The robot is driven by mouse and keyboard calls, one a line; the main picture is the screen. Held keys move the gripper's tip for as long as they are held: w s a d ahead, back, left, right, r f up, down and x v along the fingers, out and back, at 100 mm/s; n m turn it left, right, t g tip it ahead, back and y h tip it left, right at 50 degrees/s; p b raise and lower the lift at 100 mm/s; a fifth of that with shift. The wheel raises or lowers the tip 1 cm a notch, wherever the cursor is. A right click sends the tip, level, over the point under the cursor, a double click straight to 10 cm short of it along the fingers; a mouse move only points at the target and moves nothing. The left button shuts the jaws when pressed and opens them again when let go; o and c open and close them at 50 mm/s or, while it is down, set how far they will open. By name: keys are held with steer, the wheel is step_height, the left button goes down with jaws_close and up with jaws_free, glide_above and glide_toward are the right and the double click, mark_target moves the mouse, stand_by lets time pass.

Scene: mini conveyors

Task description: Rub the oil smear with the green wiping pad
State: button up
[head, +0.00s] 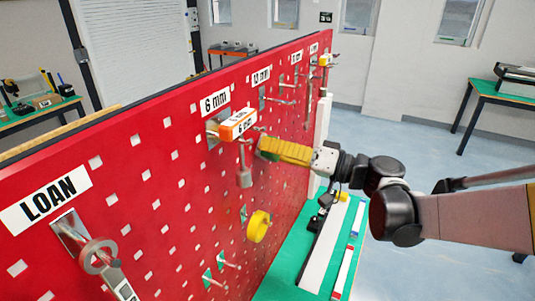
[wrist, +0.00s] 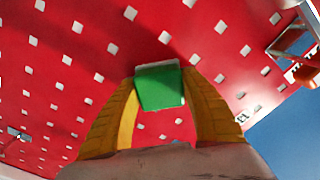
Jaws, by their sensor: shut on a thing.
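The green wiping pad (wrist: 160,90) sits between the yellow fingers of my gripper (wrist: 161,76) in the wrist view. The fingers are shut on its sides, and its pale far edge faces the red pegboard. In the head view, my gripper (head: 263,147) is close to the face of the red pegboard (head: 175,175), right of the 6 mm hook. I cannot tell whether the pad touches the board. I cannot make out the oil smear clearly in either view.
An orange and white 6 mm box (head: 238,124) and a hanging grey tool (head: 244,172) are just left of my gripper. A wrench (head: 100,256) hangs under the LOAN label. A green bench top (head: 285,265) lies below the board.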

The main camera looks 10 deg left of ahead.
mark_target(254, 154)
steer(key=shift+w+d+b, duration=0.2)
steer(key=shift+w+d, duration=0.1)
steer(key=shift+w, duration=0.6)
steer(key=shift+w+d+b, duration=0.15)
steer(key=shift+w+d, duration=0.15)
steer(key=shift+w, duration=0.55)
steer(key=shift+s+a, duration=0.4)
steer(key=shift+s, duration=0.8)
steer(key=shift+s+a, duration=0.45)
steer(key=shift+s, duration=0.75)
steer(key=shift+s+a, duration=0.4)
steer(key=shift+s, duration=0.8)
steer(key=shift+d, duration=0.1)
steer(key=shift+v, duration=2.85)
steer(key=shift+d, duration=0.1)
steer(key=v, duration=0.2)
steer(key=shift+s+d, duration=0.2)
steer(key=shift+d, duration=0.15)
